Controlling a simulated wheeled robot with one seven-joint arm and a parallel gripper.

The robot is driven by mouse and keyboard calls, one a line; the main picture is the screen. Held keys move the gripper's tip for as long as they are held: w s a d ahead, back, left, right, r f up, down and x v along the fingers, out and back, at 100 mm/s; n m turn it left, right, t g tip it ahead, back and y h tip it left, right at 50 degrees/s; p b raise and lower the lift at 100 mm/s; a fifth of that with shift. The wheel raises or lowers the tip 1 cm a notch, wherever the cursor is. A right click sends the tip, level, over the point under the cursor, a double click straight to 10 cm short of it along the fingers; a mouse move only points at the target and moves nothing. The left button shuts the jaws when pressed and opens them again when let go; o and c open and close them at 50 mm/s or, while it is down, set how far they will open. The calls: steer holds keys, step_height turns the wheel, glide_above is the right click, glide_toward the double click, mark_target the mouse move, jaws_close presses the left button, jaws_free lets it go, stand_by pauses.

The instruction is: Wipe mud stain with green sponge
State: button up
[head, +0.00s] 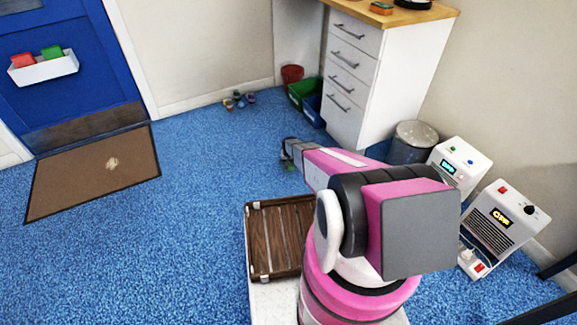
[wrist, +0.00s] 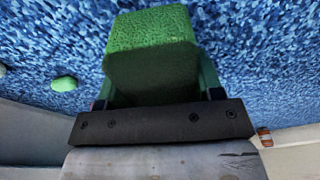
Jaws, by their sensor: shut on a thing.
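My gripper (head: 288,153) reaches forward over the blue carpet, left of the drawer cabinet. In the wrist view my gripper (wrist: 157,88) is shut on a green sponge (wrist: 152,30), with a finger on each side of it. The sponge sticks out past the fingertips, and its near face is in shadow. Blue carpet fills the background behind it. I cannot make out a clear mud stain in either view. A pale mark (head: 112,163) lies on the brown doormat (head: 70,185), but I cannot tell whether it is mud or a printed emblem.
The blue door (head: 85,75) carries a white holder (head: 43,69) with red and green items. A white drawer cabinet (head: 352,80), bins and small loose items (head: 238,100) stand at the back. Two white devices (head: 500,222) are at right. The carpet between doormat and my arm is clear.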

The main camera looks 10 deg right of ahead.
steer(key=shift+r, duration=2.3)
